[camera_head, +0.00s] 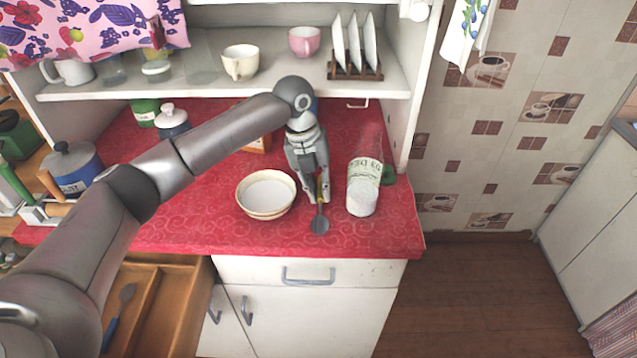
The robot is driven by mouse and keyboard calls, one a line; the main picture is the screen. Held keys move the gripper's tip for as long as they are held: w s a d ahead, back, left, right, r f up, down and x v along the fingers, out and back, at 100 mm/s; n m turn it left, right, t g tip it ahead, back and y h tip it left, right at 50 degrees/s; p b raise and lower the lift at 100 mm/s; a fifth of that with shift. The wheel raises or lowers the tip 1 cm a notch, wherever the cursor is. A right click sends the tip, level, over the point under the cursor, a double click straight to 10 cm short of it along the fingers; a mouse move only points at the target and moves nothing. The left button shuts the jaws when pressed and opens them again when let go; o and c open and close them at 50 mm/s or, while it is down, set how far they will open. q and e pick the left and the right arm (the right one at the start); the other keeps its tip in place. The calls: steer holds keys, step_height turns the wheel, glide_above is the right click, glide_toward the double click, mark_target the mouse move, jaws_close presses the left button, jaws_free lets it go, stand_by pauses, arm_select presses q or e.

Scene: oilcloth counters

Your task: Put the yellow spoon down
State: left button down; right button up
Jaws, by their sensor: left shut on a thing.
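The yellow spoon (320,225) hangs from my left gripper (317,196); its grey bowl points toward the counter's front edge. A bit of its yellow handle shows between the fingers, and the rest is hidden by the gripper. My left gripper is shut on the handle, low over the red oilcloth counter (200,228). I cannot tell whether the spoon touches the cloth. My right gripper is not in view.
A cream bowl (266,194) stands just left of the gripper, and a glass bottle with white contents (364,185) just right. An open wooden drawer (160,305) at lower left holds a blue-handled utensil (118,312). A shelf (215,82) with cups is behind.

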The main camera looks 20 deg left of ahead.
arm_select(q)
steer(key=shift+f, duration=0.15)
steer(key=c, duration=1.4)
jaws_free()
steer(key=shift+c, duration=0.2)
steer(key=shift+a+r, duration=0.1)
steer(key=shift+r, duration=0.25)
step_height(320, 180, up, 11)
steer(key=a+b, duration=0.1)
steer(key=a, duration=0.1)
steer(key=shift+s+r, duration=0.15)
steer(key=shift+s, duration=0.2)
